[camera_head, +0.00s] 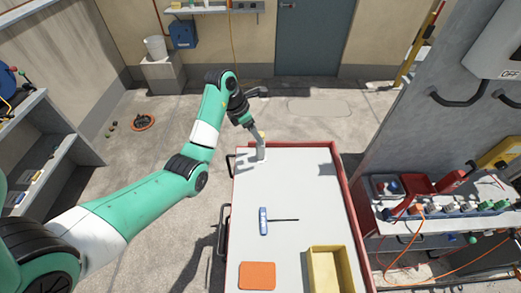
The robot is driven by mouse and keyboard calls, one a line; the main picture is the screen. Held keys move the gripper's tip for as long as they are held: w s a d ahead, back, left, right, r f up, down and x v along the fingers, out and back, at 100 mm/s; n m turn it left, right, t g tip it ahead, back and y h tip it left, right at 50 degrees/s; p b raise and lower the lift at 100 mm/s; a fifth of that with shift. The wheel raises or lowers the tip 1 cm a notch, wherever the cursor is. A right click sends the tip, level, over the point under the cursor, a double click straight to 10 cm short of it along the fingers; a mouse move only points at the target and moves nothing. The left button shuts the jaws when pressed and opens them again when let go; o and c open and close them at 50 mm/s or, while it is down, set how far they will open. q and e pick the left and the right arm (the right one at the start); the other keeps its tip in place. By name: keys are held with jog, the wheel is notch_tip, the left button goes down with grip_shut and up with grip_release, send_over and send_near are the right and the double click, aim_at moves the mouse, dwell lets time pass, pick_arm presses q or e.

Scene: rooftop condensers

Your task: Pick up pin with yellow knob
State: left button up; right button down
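A small upright piece with a yellowish top, seemingly the pin with the yellow knob (262,135), is at the far left corner of the white-topped cart (300,190). My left gripper (257,132) reaches down to it from the upper left, its fingertips at or right beside the knob. The fingers are small and overlap the piece, so I cannot tell whether they are shut on it. My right gripper is out of view.
A blue-handled screwdriver (264,221), an orange mat (257,276) and a yellow tray (329,270) are on the cart. The cart has a raised red rim (352,210). A bench with tools (440,205) stands at right. The cart's middle is mostly clear.

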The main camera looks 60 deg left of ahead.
pick_arm(q)
jog(key=b+x, duration=0.1)
jog(key=x, duration=0.3)
jog(key=shift+r, duration=0.1)
grip_shut()
